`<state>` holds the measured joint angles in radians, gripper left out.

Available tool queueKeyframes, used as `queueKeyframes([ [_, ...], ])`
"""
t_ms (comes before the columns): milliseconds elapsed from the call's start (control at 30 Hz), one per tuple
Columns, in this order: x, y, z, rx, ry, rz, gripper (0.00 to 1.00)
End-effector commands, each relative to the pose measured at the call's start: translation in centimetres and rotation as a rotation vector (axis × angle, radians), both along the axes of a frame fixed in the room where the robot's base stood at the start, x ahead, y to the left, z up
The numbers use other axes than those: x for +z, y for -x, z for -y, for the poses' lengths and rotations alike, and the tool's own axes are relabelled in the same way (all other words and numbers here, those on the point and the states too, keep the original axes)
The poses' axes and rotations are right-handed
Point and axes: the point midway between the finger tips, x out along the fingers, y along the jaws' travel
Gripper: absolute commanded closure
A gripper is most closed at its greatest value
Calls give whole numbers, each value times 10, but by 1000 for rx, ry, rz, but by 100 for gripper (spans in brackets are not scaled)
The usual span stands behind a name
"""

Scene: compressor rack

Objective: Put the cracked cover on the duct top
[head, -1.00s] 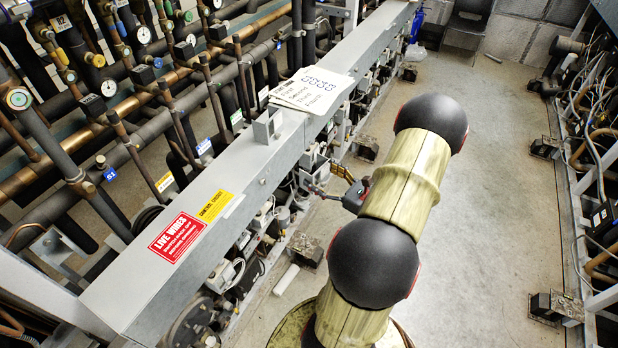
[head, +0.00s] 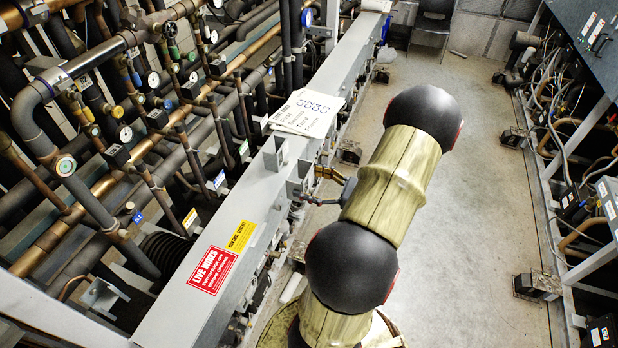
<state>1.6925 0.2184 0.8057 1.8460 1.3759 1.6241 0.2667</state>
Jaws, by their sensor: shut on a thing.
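The long grey duct (head: 240,204) runs from the lower left to the top of the head view, its flat top visible. My gripper (head: 324,174) is at the duct's right side, partly hidden by my arm. Its brownish fingers reach left toward a small grey box-like piece (head: 300,181) at the duct's edge. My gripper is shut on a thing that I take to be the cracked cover. I cannot make out its crack or clearly separate it from the parts around it.
A red warning label (head: 212,269) and a yellow label (head: 240,236) lie nearer. Pipes and gauges fill the left. The aisle floor (head: 455,220) at right is mostly clear.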

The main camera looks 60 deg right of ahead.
Motion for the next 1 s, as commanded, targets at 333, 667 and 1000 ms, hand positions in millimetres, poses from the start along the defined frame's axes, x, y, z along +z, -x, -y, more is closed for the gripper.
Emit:
queueKeyframes([
  [333,-6,-39,-3,2,1,0,56],
  [667,-11,-81,-7,2,1,0,56],
  [1000,-17,-123,-10,3,1,1,56],
])
